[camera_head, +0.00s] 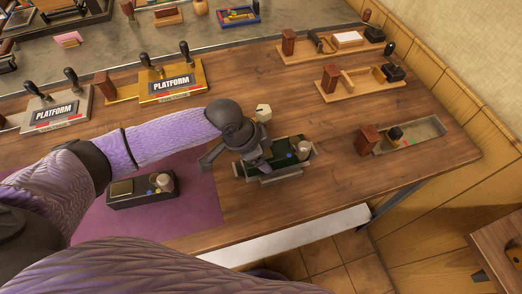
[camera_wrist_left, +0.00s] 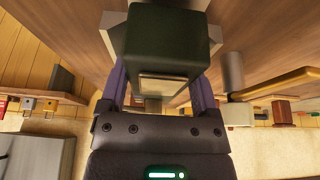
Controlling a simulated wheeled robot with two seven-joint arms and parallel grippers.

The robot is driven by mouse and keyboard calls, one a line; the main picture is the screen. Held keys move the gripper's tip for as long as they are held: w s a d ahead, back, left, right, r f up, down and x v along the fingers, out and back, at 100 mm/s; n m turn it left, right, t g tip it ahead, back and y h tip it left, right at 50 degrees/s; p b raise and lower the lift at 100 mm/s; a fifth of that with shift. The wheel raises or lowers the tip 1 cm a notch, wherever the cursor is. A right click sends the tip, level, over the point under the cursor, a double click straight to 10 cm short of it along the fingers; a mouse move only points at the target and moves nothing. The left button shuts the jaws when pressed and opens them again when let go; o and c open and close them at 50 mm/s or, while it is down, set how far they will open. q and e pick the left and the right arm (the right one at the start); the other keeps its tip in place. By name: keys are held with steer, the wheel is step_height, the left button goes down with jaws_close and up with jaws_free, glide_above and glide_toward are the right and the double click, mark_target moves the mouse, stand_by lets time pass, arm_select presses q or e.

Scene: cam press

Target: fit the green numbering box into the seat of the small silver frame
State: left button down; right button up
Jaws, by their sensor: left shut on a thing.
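The green numbering box (camera_head: 290,163) is a dark green block above the right half of the table, past the purple mat. My left gripper (camera_head: 262,158) is shut on it from above. The dark green box (camera_wrist_left: 165,40) also shows in the left wrist view, between the two fingers of my left gripper (camera_wrist_left: 162,90). Grey-silver edges of what looks like the small silver frame (camera_head: 282,178) show around and below the box. My gripper and the box hide the seat. I cannot tell whether the box sits in it or is above it. My right gripper is not in view.
A dark box (camera_head: 140,200) lies on the purple mat (camera_head: 195,205). A grey tray (camera_head: 428,132) with a red-brown block stands at the right. Two wooden stands (camera_head: 360,85) are behind it. Gold and silver PLATFORM units (camera_head: 172,86) stand at the back left. The table's front edge is close.

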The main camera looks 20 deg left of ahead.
arm_select(q)
steer(key=shift+f, duration=0.6)
jaws_free()
steer(key=p+v, duration=0.2)
steer(key=v, duration=0.7)
steer(key=shift+p, duration=0.4)
steer(key=shift+s+a+r, duration=0.1)
steer(key=shift+a+r, duration=0.05)
steer(key=shift+r, duration=0.3)
